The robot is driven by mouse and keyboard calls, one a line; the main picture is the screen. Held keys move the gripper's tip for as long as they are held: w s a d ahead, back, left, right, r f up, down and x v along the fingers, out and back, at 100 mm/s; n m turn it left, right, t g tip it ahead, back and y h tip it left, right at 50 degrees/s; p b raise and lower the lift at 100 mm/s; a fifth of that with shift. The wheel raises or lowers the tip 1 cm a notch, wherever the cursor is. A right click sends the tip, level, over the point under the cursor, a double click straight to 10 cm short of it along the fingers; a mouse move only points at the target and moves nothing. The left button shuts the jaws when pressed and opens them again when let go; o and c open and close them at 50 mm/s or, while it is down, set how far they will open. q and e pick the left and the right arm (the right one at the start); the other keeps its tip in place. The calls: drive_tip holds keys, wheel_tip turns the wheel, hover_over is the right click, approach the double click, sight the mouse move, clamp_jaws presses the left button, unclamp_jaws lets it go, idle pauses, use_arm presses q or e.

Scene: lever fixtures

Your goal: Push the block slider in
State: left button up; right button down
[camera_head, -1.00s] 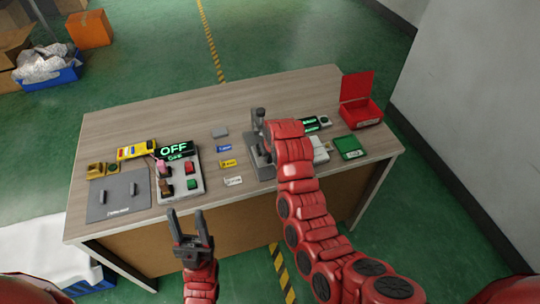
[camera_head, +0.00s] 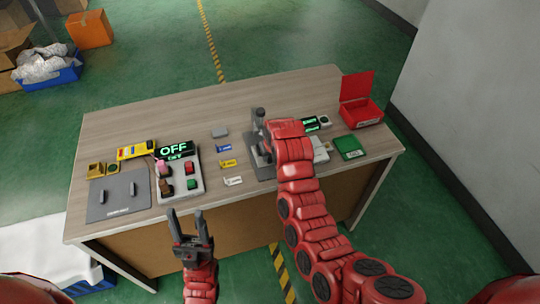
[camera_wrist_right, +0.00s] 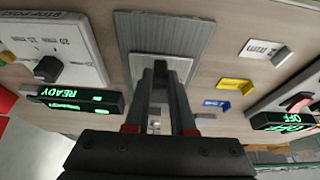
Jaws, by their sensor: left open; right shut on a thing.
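The block slider appears to be the grey fixture (camera_head: 263,172) at the table's middle right, mostly hidden by my right arm. In the right wrist view its ribbed grey plate (camera_wrist_right: 165,32) lies ahead of my right gripper (camera_wrist_right: 160,75). How far the block sits in cannot be told. My left gripper (camera_head: 190,225) is open and empty, in front of the table's front edge, away from the slider.
A switch panel (camera_head: 182,178) with an OFF display (camera_head: 174,149) stands left of the slider. Small blue, yellow and white tags (camera_head: 228,163) lie between. The table's back left is clear.

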drive_tip(key=shift+w, duration=0.1)
drive_tip(key=w+b, duration=0.1)
drive_tip(key=w+a+b, duration=0.1)
drive_tip(key=w+b, duration=0.1)
drive_tip(key=shift+f, duration=0.15)
drive_tip(key=shift+w+a, duration=0.15)
drive_tip(key=shift+w, duration=0.2)
drive_tip(key=shift+r, duration=0.35)
drive_tip(key=c, duration=1.2)
unclamp_jaws()
drive_tip(key=o, duration=0.4)
drive_tip(key=shift+w+f, duration=0.1)
drive_tip(key=shift+f, duration=0.05)
drive_tip(key=shift+o, duration=0.2)
